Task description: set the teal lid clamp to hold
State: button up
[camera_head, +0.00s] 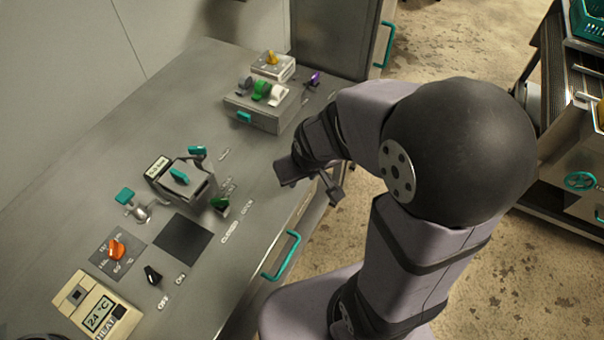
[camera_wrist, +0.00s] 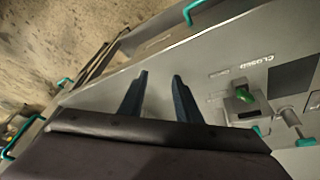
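Several teal parts stand on the grey bench panel, and I cannot tell for certain which is the lid clamp. A teal-tipped lever (camera_head: 197,151) stands at the back of a small grey box with a display. A teal knob (camera_head: 180,175) sits on that box's top. A teal block-shaped handle (camera_head: 125,195) on a metal stem stands to its left; in the wrist view, a teal handle (camera_wrist: 305,142) is at the lower right. My gripper (camera_head: 312,183) is over the panel's right side, apart from these parts. In the wrist view, its two fingers (camera_wrist: 158,88) are spread and empty.
A green lever (camera_head: 219,203) stands by the CLOSED and OPEN labels. An orange knob (camera_head: 116,250), a black switch (camera_head: 153,275) and a temperature display (camera_head: 97,313) are nearer. A teal door handle (camera_head: 281,256) juts from the front.

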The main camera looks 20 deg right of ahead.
jog(key=o, duration=0.6)
jog(key=shift+o, duration=0.2)
jog(key=m+h+p, duration=0.1)
jog(key=m+p, duration=0.3)
jog(key=p, duration=0.1)
send_near(196, 148)
jog(key=shift+p+x, duration=1)
jog(key=shift+x, duration=3.2)
jog(key=shift+c, duration=0.3)
jog(key=c, duration=1)
